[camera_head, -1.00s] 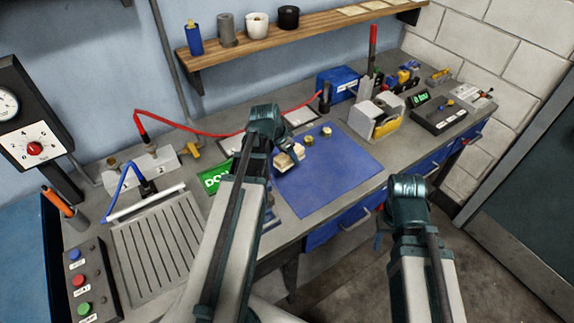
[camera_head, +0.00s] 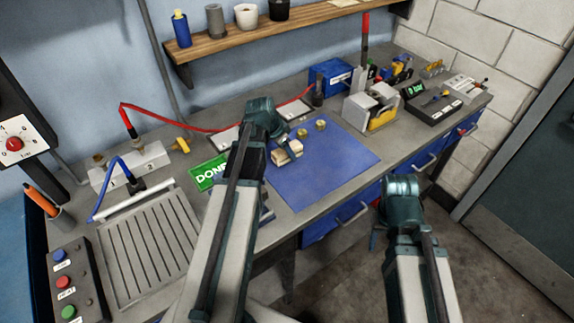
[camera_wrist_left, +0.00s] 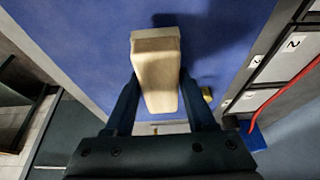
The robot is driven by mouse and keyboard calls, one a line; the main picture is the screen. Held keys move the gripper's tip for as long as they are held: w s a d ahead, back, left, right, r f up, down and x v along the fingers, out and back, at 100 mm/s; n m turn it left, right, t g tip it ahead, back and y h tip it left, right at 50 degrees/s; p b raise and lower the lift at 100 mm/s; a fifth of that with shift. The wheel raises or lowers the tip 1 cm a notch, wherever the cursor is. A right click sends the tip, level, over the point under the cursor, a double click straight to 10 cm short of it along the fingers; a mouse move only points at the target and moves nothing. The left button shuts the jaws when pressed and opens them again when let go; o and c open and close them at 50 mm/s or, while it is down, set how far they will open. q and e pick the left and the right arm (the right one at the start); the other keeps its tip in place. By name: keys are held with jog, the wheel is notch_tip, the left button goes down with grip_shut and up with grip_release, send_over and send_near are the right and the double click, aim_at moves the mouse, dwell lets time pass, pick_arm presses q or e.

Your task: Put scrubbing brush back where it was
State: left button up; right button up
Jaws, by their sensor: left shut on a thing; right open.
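The scrubbing brush, a pale wooden block (camera_head: 287,152), is at the left part of the blue mat (camera_head: 345,165). In the left wrist view the brush (camera_wrist_left: 157,70) lies between the two fingers, over the mat, with a dark shadow beside it. My left gripper (camera_head: 276,143) is shut on the brush. I cannot tell for sure whether the brush touches the mat; its underside is hidden. My right gripper (camera_head: 376,238) is open and empty, in front of the bench, well apart from the brush.
Small brass pieces (camera_head: 302,133) sit on the mat just behind the brush. A green DONE sign (camera_head: 209,174) is left of my left arm. A grooved tray (camera_head: 148,245) stands further left. A red hose (camera_head: 190,127) runs behind. The mat's right side is clear.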

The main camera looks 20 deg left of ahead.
aim_at(287, 159)
pick_arm(q)
jog(key=shift+f, duration=0.15)
notch_tip(287, 159, down, 4)
jog(key=b, duration=0.3)
jog(key=shift+r, duration=0.25)
jog(key=shift+b, duration=0.3)
jog(key=shift+f, duration=0.15)
jog(key=o, duration=1.2)
jog(key=shift+s, duration=0.1)
jog(key=shift+d, duration=0.1)
